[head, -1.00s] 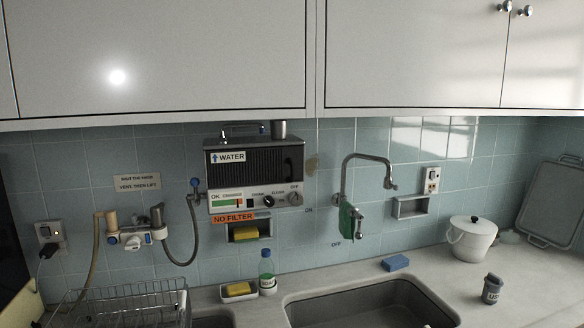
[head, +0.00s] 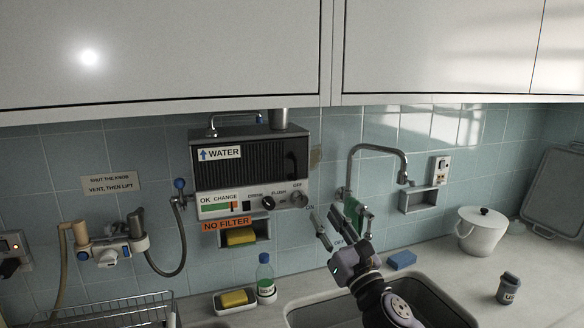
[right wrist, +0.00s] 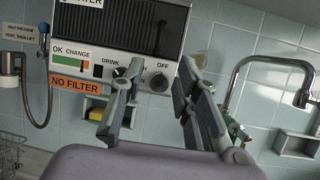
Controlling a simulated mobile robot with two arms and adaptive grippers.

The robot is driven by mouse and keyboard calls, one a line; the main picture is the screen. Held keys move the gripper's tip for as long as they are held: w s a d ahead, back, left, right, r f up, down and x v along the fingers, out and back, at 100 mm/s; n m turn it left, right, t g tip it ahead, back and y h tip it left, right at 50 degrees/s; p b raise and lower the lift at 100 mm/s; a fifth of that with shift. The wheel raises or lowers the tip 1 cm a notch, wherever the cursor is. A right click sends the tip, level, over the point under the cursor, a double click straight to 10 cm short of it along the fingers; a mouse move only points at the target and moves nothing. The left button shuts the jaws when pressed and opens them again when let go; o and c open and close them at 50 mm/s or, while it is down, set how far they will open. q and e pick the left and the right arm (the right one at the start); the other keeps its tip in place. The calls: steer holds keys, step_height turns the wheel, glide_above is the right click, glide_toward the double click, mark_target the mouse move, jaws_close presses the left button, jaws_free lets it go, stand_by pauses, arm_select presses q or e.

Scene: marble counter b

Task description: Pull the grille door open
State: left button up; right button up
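The grille door (head: 245,163) is the dark ribbed front of the water unit on the tiled wall, and it appears shut. A dark upright handle (head: 291,165) is at its right side. In the right wrist view the grille (right wrist: 110,25) and its handle (right wrist: 161,38) show at the top, cut off above. My right gripper (head: 342,222) is in front of the tap, right of and below the grille door. Its fingers are apart with nothing between them, and the right wrist view shows the open gap (right wrist: 160,90) pointing toward the unit. My left gripper is not in view.
Below the grille is a control panel (head: 219,204) with knobs. A curved tap (head: 377,148) stands right of the unit, close to my right gripper. A hose valve (head: 112,249) is at the left. A green-labelled bottle (head: 265,275) and sink (head: 430,299) are below.

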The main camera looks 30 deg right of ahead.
steer(key=p, duration=0.2)
glide_toward(297, 172)
steer(key=p+x, duration=0.3)
steer(key=x, duration=0.6)
steer(key=shift+w+r, duration=0.25)
steer(key=shift+w, duration=0.05)
steer(key=shift+w+d+r+p, duration=0.1)
steer(key=shift+w+p, duration=0.25)
steer(key=shift+w, duration=0.05)
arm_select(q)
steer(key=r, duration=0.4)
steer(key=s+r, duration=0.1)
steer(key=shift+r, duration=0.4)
arm_select(e)
steer(key=shift+c, duration=0.5)
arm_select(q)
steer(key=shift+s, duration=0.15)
arm_select(e)
jaws_close()
